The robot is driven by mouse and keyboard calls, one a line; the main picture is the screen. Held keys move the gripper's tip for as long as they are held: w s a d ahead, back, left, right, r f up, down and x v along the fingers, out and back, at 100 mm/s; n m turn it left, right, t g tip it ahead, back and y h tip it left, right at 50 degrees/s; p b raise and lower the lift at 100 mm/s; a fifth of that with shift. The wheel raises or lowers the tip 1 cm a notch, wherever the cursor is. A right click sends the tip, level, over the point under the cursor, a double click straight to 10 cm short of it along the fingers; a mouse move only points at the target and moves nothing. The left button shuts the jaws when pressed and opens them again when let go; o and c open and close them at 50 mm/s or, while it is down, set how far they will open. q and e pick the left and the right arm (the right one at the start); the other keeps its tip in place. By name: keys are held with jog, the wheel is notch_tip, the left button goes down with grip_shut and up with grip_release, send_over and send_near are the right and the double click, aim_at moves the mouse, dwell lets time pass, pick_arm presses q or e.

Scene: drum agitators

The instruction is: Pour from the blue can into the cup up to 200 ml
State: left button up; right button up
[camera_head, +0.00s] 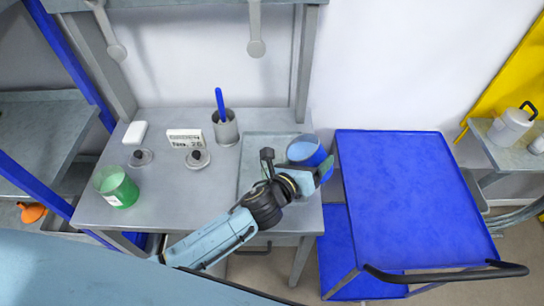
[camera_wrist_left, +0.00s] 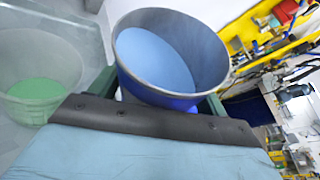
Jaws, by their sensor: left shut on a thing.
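The blue can (camera_head: 303,151) is at the right end of the grey table, with light-blue contents inside its grey rim. My left gripper (camera_head: 326,170) is shut on it. In the left wrist view the blue can (camera_wrist_left: 170,97) sits between green fingers and looks near upright; I cannot tell if it touches the table. A pale see-through cup (camera_wrist_left: 38,62) with green at its bottom is at the left of the wrist view, apart from the can. A green vessel with a white label (camera_head: 117,188) stands at the table's left; I cannot tell if it is that cup. My right gripper is not seen.
A grey tray (camera_head: 252,143) lies partly under my left arm. A metal holder (camera_head: 226,128) with a blue-handled tool, a small white sign (camera_head: 184,135) and two dark-knobbed discs stand behind on the table (camera_head: 165,213). A blue cart (camera_head: 405,195) with an empty top adjoins at right.

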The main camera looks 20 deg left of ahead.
aim_at(316, 142)
pick_arm(q)
jog(key=shift+a+r+n+t+h, duration=0.15)
jog(key=shift+a+r+n, duration=0.15)
jog(key=shift+r, duration=0.3)
jog(key=shift+a+r+n+t+h, duration=0.15)
jog(key=shift+a+r+n, duration=0.15)
jog(key=shift+r, duration=0.25)
jog(key=shift+a+r+n+t+h+b, duration=0.1)
jog(key=shift+r+n+t+h+b, duration=0.2)
jog(key=shift+r+n+b, duration=0.3)
dwell(1.5)
jog(key=shift+f+n+t+h+b, duration=0.3)
jog(key=shift+n+b, duration=0.5)
jog(key=shift+b, duration=0.85)
dwell(1.3)
